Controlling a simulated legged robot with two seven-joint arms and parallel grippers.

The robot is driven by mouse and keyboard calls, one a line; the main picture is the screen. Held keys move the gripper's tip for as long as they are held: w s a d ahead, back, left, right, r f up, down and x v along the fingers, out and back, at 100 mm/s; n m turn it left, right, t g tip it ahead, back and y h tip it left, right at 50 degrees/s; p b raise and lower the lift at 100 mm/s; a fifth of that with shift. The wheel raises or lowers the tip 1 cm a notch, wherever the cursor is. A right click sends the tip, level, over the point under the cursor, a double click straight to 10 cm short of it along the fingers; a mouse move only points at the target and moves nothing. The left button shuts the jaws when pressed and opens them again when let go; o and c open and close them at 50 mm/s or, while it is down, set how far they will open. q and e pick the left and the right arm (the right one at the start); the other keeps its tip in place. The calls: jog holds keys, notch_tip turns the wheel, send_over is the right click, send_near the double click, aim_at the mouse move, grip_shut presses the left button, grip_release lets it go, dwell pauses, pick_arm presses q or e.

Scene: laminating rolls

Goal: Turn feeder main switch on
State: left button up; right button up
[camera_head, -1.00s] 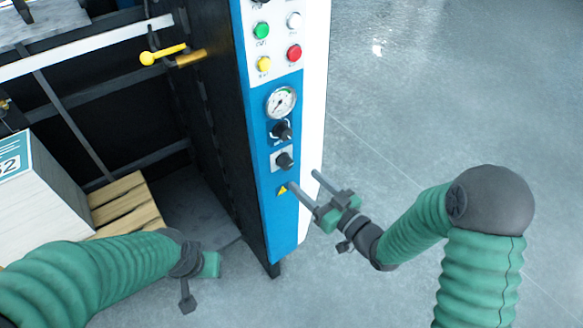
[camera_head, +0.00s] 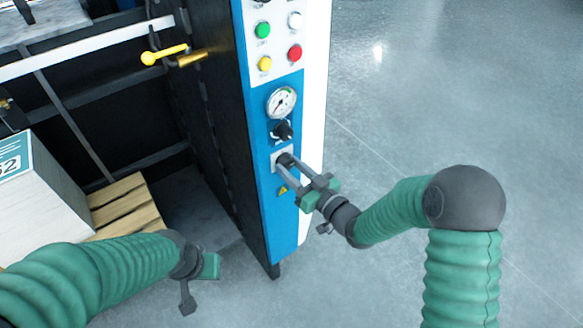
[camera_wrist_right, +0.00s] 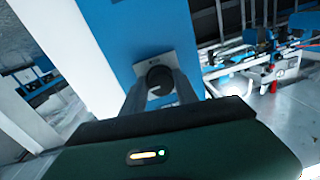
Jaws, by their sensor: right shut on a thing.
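The feeder's main switch (camera_head: 284,160) is a black rotary knob on a pale square plate, low on the blue control panel (camera_head: 283,225). My right gripper (camera_head: 290,166) is shut on this knob, one finger on each side. In the right wrist view the knob (camera_wrist_right: 159,79) shows between the two fingertips (camera_wrist_right: 160,88), in front of its plate. Which way the knob is turned is hard to tell. My left gripper (camera_head: 208,266) is low at the left, away from the panel; its fingers cannot be made out.
Above the switch are another black knob (camera_head: 282,130), a round gauge (camera_head: 281,102) and several coloured buttons, with a red one (camera_head: 295,53). A yellow lever (camera_head: 165,54) sticks out at the left. A paper stack (camera_head: 45,205) stands on a wooden pallet (camera_head: 125,206). Floor at right is clear.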

grip_shut()
jog(key=shift+m, duration=0.5)
jog(key=o, duration=1)
grip_release()
jog(key=shift+o, duration=0.2)
jog(key=v, duration=1.7)
jog(key=shift+p, duration=0.4)
jog(key=shift+w+f, duration=0.1)
jog(key=shift+f, duration=0.05)
